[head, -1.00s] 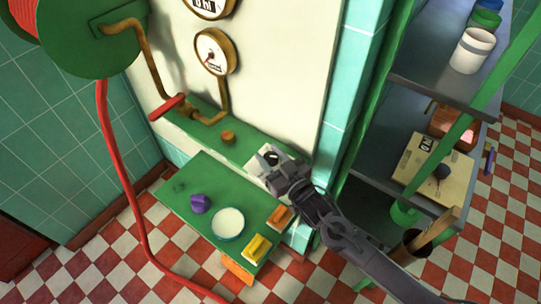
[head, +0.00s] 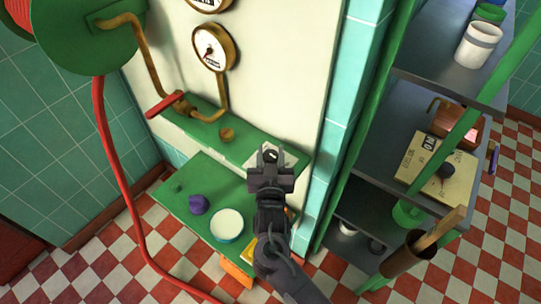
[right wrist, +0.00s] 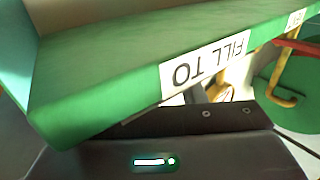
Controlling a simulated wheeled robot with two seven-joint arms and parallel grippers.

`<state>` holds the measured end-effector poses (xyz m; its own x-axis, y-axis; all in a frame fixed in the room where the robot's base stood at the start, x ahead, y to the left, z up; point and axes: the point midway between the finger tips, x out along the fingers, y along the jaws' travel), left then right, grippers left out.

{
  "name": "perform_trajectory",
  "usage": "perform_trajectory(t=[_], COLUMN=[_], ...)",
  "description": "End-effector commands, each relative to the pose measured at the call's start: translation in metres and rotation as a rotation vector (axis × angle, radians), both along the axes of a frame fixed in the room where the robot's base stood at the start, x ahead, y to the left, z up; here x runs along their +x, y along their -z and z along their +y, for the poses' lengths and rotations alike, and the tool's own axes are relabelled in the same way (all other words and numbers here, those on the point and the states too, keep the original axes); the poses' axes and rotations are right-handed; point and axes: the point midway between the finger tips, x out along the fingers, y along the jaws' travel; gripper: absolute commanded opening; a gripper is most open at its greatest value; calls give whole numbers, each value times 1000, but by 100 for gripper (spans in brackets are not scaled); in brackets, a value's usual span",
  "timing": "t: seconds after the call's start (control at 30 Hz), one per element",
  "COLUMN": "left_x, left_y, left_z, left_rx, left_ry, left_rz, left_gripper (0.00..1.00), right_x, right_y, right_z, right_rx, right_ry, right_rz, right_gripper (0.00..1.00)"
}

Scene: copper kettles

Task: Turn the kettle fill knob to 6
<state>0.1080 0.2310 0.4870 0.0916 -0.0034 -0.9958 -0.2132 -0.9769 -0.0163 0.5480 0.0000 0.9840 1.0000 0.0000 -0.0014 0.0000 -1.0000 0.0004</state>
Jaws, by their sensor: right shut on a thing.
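The kettle fill knob (head: 271,155) is a small dark knob on a white plate (head: 290,158) at the right end of the green ledge. My right gripper (head: 270,154) reaches it from the front, with one finger on each side, shut on it. The number the knob points to cannot be read. In the right wrist view a white label (right wrist: 205,62) reading "FILL TO" shows upside down on the green ledge edge (right wrist: 100,85); the knob itself is not clear there. My left gripper is not in view.
A brass knob (head: 227,134) and a red-handled valve (head: 165,104) are left on the ledge. A lower green shelf (head: 180,215) holds a purple knob (head: 199,204) and a white round dish (head: 227,224). A shelving rack (head: 400,150) stands right. A red hose (head: 118,175) hangs left.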

Motion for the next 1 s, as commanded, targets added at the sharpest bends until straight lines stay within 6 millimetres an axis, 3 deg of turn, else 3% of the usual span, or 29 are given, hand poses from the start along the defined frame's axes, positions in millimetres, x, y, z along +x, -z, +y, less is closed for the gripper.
perform_trajectory(t=[0.47, 0.5, 0.67, 1.0], left_x=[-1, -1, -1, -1], left_y=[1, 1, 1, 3], left_z=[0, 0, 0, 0], left_rx=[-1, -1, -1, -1], left_ry=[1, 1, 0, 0], left_rz=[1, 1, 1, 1], left_gripper=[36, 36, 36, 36], right_x=[0, 0, 0, -4], right_y=[0, 0, 0, 1], right_z=[0, 0, 0, 0], right_rx=[-1, -1, 0, 0], right_ry=[18, 18, 18, 17], right_rz=[-1, -1, -1, 0], right_gripper=[14, 38, 59, 59])
